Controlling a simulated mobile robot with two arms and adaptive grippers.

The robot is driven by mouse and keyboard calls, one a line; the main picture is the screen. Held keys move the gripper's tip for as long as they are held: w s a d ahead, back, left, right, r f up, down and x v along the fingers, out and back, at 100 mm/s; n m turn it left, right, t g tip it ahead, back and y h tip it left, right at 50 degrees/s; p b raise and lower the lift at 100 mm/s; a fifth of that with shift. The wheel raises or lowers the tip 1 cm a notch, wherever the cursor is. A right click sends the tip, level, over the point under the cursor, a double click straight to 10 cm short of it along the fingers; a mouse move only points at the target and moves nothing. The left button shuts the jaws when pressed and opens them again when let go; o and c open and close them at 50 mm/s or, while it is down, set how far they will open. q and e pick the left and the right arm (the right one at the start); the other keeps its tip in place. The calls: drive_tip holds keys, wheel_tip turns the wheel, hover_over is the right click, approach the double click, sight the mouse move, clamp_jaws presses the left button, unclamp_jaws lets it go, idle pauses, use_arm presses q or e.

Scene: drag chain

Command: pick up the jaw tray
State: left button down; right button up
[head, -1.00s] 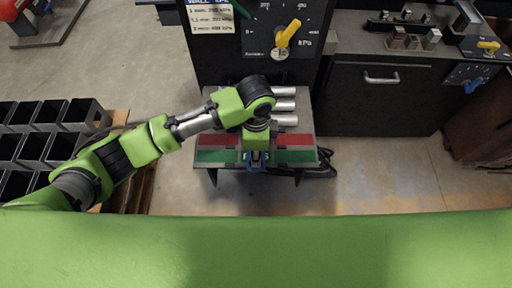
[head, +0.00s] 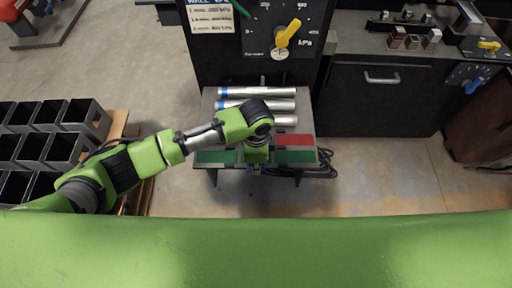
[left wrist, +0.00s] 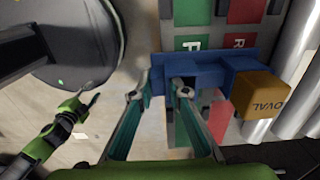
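A blue tray (left wrist: 210,72) shows in the left wrist view, with an orange block (left wrist: 258,95) marked "OVAL" at its right end. I take it for the jaw tray. In the head view it is mostly hidden under my left wrist. My left gripper (left wrist: 164,92) is at the tray's left part, fingers parted. One fingertip is beside the blue end and the other overlaps the blue part; contact is unclear. In the head view my left gripper (head: 256,168) is at the ledge's front edge. My right gripper (left wrist: 85,115) is small at the lower left of the wrist view, away from the tray.
The ledge carries red and green panels (head: 294,157) and several silver rollers (head: 255,92). A black machine panel with a yellow knob (head: 288,34) rises behind. Black bins (head: 85,118) stand at the left. Cables (head: 325,165) lie right of the ledge.

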use_arm(q)
drive_tip(key=shift+r, duration=0.1)
drive_tip(key=shift+w+r, duration=0.1)
drive_tip(key=shift+r, duration=0.35)
drive_tip(key=s+r+p, duration=0.1)
drive_tip(key=s+r, duration=1.1)
drive_tip(key=s, duration=0.2)
use_arm(e)
drive_tip(key=shift+r, duration=0.7)
use_arm(q)
drive_tip(key=shift+w+f, duration=0.1)
drive_tip(key=shift+f, duration=0.05)
use_arm(e)
drive_tip(key=shift+f, duration=0.1)
use_arm(q)
drive_tip(key=w+f+b, duration=0.2)
drive_tip(key=w+f, duration=0.4)
drive_tip(key=w, duration=0.1)
drive_tip(key=shift+f, duration=0.2)
use_arm(e)
drive_tip(key=shift+a+f, duration=0.2)
drive_tip(key=shift+f, duration=0.4)
drive_tip(key=shift+a+f, duration=0.2)
drive_tip(key=shift+f, duration=0.35)
idle(0.5)
